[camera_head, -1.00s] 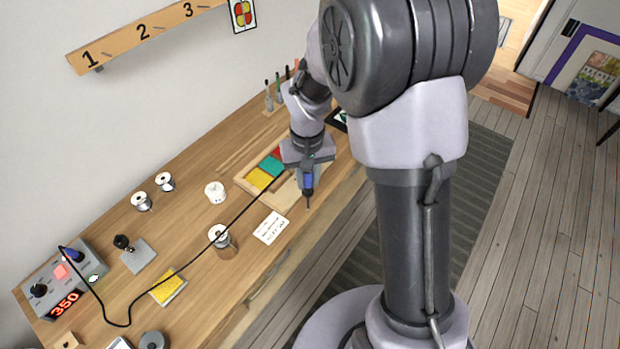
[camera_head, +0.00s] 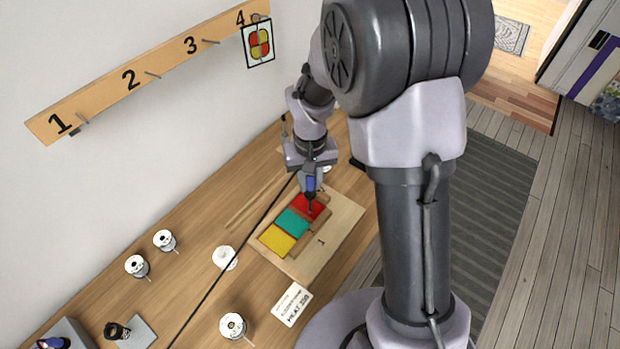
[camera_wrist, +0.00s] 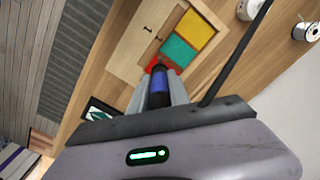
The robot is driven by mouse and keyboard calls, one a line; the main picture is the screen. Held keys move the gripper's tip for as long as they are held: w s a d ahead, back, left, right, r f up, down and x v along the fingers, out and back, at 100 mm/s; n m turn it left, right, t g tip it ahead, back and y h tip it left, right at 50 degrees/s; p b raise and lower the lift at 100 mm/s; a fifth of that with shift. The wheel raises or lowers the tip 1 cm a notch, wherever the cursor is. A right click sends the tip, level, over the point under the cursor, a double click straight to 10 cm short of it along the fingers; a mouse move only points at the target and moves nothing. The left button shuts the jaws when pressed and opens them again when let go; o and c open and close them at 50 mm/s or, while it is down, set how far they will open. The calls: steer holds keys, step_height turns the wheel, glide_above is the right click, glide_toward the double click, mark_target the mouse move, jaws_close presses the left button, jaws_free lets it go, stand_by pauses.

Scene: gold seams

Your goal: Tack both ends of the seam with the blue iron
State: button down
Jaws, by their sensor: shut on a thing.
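My gripper (camera_head: 311,172) is shut on the blue iron (camera_head: 311,184), which points down with its tip over the red glass tile (camera_head: 309,206). In the wrist view the blue iron (camera_wrist: 160,88) sits between my fingers, its tip near the red tile. I cannot tell whether the tip touches. The red, teal (camera_head: 292,223) and yellow (camera_head: 277,239) tiles lie in a row along wooden strips on a wooden board (camera_head: 335,232). The seams between tiles show as thin lines; any solder on them is too small to tell.
A numbered peg rail (camera_head: 150,76) with a hanging glass panel (camera_head: 258,42) is on the wall.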

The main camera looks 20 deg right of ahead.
mark_target(310, 192)
steer(key=shift+s+r, duration=0.15)
steer(key=shift+s, duration=0.05)
steer(key=shift+w, duration=0.15)
steer(key=shift+f, duration=0.2)
steer(key=shift+f+b, duration=1.4)
steer(key=shift+f, duration=0.1)
steer(key=shift+f+b, duration=0.6)
steer(key=shift+f, duration=0.05)
stand_by(1.5)
step_height(310, 192, up, 6)
steer(key=p, duration=0.4)
steer(key=shift+p, duration=0.35)
